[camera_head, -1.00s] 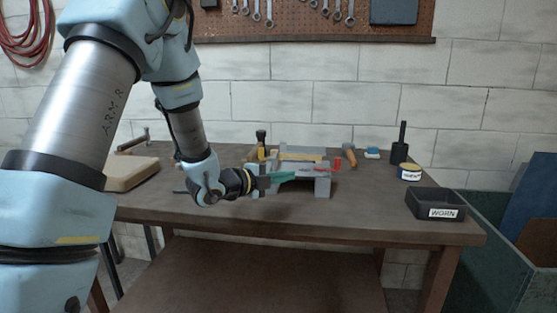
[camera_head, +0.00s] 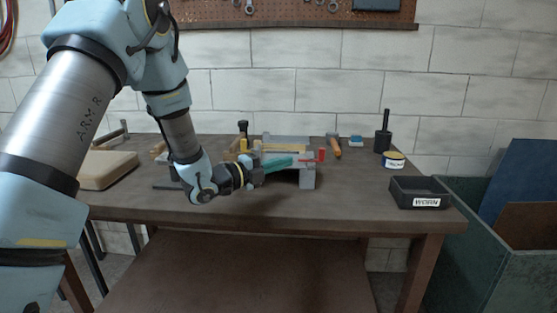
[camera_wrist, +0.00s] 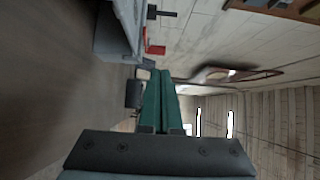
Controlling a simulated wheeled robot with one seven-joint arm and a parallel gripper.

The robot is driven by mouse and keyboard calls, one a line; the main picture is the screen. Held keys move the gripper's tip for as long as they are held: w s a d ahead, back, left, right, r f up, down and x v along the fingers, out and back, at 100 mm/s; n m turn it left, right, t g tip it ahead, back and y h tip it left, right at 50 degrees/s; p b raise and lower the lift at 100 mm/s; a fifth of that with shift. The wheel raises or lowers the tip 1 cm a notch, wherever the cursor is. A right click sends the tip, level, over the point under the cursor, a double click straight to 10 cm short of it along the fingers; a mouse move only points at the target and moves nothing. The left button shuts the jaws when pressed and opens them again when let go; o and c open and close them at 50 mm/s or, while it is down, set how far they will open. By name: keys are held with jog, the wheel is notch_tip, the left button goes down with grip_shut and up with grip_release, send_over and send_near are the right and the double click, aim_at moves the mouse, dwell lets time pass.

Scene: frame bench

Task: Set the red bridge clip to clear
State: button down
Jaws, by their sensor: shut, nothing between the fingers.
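The red bridge clip (camera_head: 321,155) is at the right end of a grey frame (camera_head: 307,178) on the bench. It is small here, and I cannot tell its setting. In the wrist view a red piece (camera_wrist: 154,48) stands out from the grey frame's edge (camera_wrist: 118,30), just beyond my fingertips. My gripper (camera_head: 291,161) has green fingers, shut and empty, pointing right along the front of the frame. The fingers also show side by side in the wrist view (camera_wrist: 160,75). They look a little short of the red clip; contact cannot be made out.
A black bin marked WORN (camera_head: 420,193) stands at the bench's right front, with a small tin (camera_head: 394,160) and a black holder (camera_head: 382,141) behind. An orange-handled tool (camera_head: 335,146) lies behind the frame. A tan block (camera_head: 107,170) is at left. The bench front (camera_head: 350,200) is clear.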

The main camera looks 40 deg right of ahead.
aim_at(311, 166)
jog(key=d+p, duration=0.4)
jog(key=d, duration=0.6)
jog(key=shift+s+f+n+t+b, duration=0.15)
jog(key=shift+n+t+b, duration=0.15)
jog(key=shift+t+b, duration=0.35)
